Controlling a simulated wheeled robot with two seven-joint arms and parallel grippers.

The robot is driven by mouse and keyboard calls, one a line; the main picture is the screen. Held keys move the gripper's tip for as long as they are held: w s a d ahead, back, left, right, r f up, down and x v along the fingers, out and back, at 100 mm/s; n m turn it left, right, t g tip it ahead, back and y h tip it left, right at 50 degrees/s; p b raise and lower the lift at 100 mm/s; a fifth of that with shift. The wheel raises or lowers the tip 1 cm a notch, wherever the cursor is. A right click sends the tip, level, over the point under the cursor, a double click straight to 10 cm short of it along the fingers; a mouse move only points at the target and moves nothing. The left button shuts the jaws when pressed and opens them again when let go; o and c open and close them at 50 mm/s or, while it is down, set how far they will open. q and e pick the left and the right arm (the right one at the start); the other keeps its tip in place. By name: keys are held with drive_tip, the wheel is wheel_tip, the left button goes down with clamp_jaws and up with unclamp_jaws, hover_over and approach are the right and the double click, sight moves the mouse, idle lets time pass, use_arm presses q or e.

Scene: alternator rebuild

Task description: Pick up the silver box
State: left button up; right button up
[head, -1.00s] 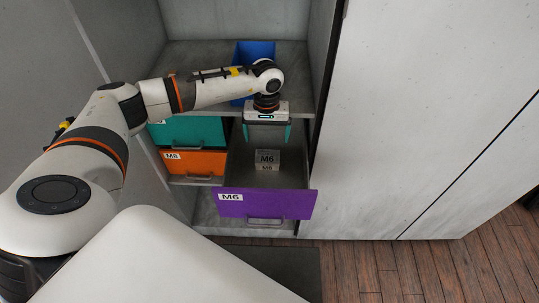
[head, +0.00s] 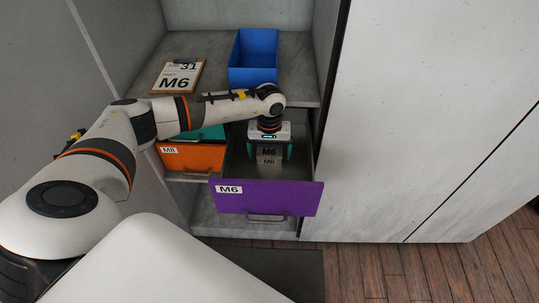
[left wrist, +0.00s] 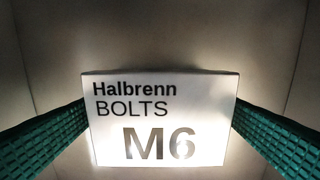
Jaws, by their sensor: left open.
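The silver box (head: 268,161), marked M6, sits inside the open purple-fronted drawer (head: 290,198). My left gripper (head: 269,152) points down over it from above, with its green fingers on either side of the box. In the left wrist view the box's top (left wrist: 160,118) reads "Halbrenn BOLTS M6" and lies between the two green fingers, close to both. Whether the fingers touch it cannot be told. The gripper is open. My right gripper is not in view.
An empty-looking blue bin (head: 253,58) and a clipboard (head: 178,75) marked M6 lie on the shelf above. An orange drawer (head: 190,157) marked M8 and a teal drawer (head: 205,134) are to the left. A grey cabinet panel (head: 420,120) stands at right.

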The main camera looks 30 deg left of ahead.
use_arm(q)
drive_tip(key=shift+r, duration=0.1)
drive_tip(key=c, duration=1.3)
